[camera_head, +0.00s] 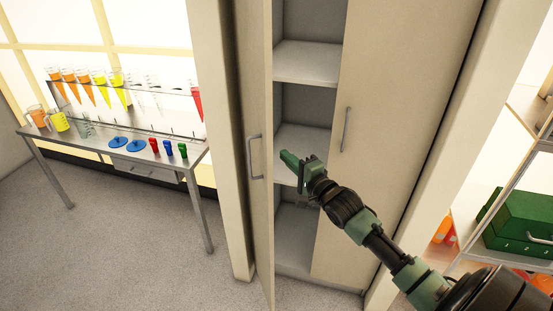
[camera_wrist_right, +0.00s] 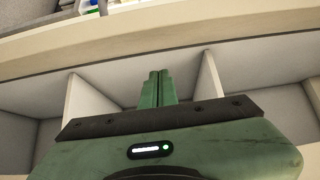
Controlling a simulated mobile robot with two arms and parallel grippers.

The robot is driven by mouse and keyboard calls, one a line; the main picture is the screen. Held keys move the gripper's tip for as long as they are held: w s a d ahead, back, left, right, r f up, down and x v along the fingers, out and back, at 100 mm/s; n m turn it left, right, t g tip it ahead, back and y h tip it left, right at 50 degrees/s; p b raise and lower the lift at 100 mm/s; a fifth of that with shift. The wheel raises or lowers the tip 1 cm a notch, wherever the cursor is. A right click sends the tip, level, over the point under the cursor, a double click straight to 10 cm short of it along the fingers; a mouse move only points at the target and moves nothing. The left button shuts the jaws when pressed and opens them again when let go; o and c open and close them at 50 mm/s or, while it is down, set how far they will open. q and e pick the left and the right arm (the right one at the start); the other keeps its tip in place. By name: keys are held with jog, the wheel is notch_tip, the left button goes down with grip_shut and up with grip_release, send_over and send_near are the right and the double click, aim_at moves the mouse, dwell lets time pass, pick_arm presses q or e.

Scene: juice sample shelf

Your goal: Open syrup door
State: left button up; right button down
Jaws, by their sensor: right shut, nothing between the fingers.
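A tall cream cabinet stands in the middle of the head view. Its left door (camera_head: 256,110) is swung open, with a metal handle (camera_head: 254,157) on its outer face. The right door (camera_head: 395,130) is shut, with its own handle (camera_head: 346,130). Shelves (camera_head: 307,62) show in the opening and look empty. My right gripper (camera_head: 286,158) is shut and empty, in front of the opening, close to the inner side of the open door. In the right wrist view its green fingers (camera_wrist_right: 158,88) are together. My left gripper is not in view. No syrup shows in the cabinet.
A metal table (camera_head: 130,148) with cone-shaped juice holders, cups, blue discs and small coloured items stands at the left. A shelf rack with a green case (camera_head: 522,222) is at the right. The floor (camera_head: 120,255) at the left front is clear.

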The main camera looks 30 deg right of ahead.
jog(key=a, duration=0.3)
jog(key=shift+w+a+p, duration=0.25)
jog(key=shift+w+p, duration=0.05)
jog(key=shift+p, duration=0.1)
jog(key=w+a+p, duration=0.1)
jog(key=w+a, duration=0.2)
jog(key=a, duration=0.4)
jog(key=w+a, duration=0.2)
jog(key=a, duration=0.5)
jog(key=shift+w+p, duration=0.4)
jog(key=shift+s+d, duration=0.1)
